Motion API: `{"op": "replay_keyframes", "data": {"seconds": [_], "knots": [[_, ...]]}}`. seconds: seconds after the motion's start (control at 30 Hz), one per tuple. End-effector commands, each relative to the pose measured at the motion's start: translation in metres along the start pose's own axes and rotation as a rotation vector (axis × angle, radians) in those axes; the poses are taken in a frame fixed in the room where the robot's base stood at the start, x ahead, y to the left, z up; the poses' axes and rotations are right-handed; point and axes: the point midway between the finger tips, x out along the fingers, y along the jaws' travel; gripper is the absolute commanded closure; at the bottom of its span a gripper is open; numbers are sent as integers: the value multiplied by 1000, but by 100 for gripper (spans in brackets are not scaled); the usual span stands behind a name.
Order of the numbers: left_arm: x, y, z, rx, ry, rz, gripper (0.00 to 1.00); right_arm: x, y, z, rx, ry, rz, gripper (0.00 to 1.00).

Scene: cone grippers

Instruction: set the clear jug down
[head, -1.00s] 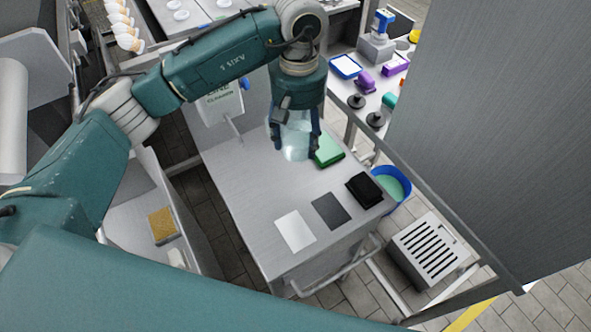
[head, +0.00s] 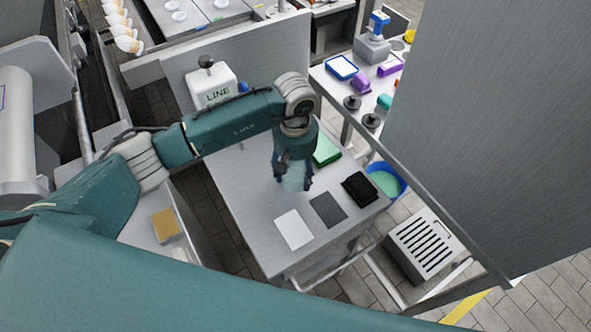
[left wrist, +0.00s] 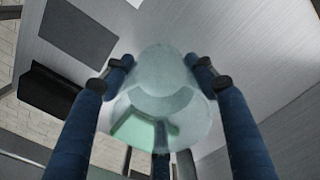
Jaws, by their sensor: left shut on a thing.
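The clear jug (head: 293,178) is between the fingers of my left gripper (head: 293,182) in the head view, over the grey table top (head: 255,205). In the left wrist view the see-through jug (left wrist: 160,85) fills the space between the blue fingers of my left gripper (left wrist: 160,78), which is shut on it. A green thing shows through its wall. I cannot tell whether the jug's bottom touches the table. My right gripper is not in view.
A white square (head: 294,229), a dark grey square (head: 327,210), a black item (head: 360,189) and a green item (head: 326,150) lie on the table. A white "LINE" container (head: 212,88) stands behind the arm. The table's left part is clear.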

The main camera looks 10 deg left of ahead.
Motion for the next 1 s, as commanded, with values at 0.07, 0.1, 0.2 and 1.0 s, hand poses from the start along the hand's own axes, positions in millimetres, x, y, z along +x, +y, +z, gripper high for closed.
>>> {"op": "replay_keyframes", "data": {"seconds": [0.07,0.1,0.2,1.0], "knots": [[-1,1,-1,0,2,2,79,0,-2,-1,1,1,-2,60],[-1,1,-1,0,1,2,79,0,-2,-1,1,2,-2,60],[1,0,-1,0,2,2,79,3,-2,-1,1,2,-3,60],[-35,1,-3,0,7,4,24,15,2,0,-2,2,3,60]]}}
